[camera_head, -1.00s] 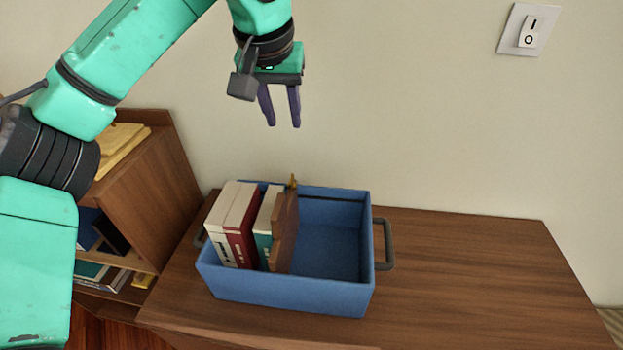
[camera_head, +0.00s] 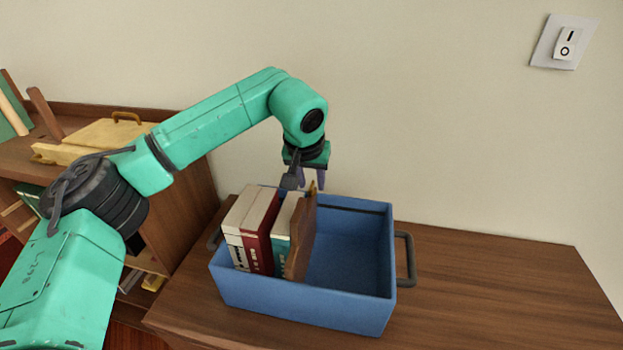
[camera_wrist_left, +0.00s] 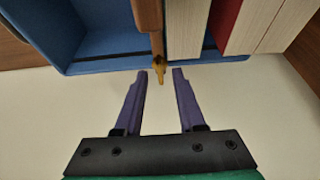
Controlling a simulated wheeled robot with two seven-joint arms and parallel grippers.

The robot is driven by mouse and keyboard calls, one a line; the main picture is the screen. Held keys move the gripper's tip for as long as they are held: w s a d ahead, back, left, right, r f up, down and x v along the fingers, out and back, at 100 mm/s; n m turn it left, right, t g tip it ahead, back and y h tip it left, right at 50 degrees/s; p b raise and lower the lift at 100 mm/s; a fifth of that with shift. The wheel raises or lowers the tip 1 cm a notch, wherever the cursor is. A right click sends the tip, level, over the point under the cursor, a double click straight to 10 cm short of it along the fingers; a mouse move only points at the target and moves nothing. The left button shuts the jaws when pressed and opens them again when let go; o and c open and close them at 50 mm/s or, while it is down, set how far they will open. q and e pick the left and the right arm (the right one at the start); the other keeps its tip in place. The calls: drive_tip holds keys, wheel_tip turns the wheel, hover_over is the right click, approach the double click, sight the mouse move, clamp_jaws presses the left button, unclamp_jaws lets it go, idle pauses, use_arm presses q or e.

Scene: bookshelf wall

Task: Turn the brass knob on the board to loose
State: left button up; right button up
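The brass knob (camera_wrist_left: 159,66) sticks out from the end of a brown wooden board (camera_wrist_left: 150,18) in the left wrist view. In the head view the knob (camera_head: 313,187) shows at the far top edge of the board (camera_head: 301,240), which stands upright in a blue crate (camera_head: 340,311) against the books. My left gripper (camera_head: 311,188) points down behind the crate's far side. In the wrist view its two purple fingers (camera_wrist_left: 159,72) are apart, with the knob's tip in line with the gap at the fingertips. I cannot tell whether they touch it. My right gripper is not in view.
White, red and teal books (camera_head: 258,228) stand in the crate's left part; its right part is empty. The crate sits on a wooden cabinet top (camera_head: 500,290), clear on the right. A shelf unit (camera_head: 185,190) stands left. A switch (camera_head: 567,43) is on the wall.

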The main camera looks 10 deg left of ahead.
use_arm(q)
drive_tip(key=shift+f, duration=0.25)
clamp_jaws()
drive_tip(key=shift+n, duration=0.3)
drive_tip(key=n+y, duration=0.1)
drive_tip(key=n+p, duration=0.1)
drive_tip(key=n, duration=0.1)
drive_tip(key=shift+w+d+r+n+y+p, duration=0.1)
drive_tip(key=shift+d+r+n+y+p, duration=0.1)
drive_tip(key=shift+n+y+p, duration=0.15)
drive_tip(key=n+p, duration=0.1)
drive_tip(key=n, duration=0.1)
drive_tip(key=n+g+y+p, duration=0.1)
drive_tip(key=n, duration=0.1)
drive_tip(key=shift+w+n+y, duration=0.1)
drive_tip(key=shift+n+y, duration=0.15)
drive_tip(key=n+g+p, duration=0.1)
drive_tip(key=n, duration=0.1)
drive_tip(key=n+g+y+p, duration=0.1)
drive_tip(key=n, duration=0.2)
drive_tip(key=shift+w+d+p, duration=0.1)
drive_tip(key=shift+p, duration=0.25)
drive_tip(key=shift+w+f+n+g+p, duration=0.1)
drive_tip(key=shift+n+g+p, duration=0.6)
drive_tip(key=shift+n, duration=1.4)
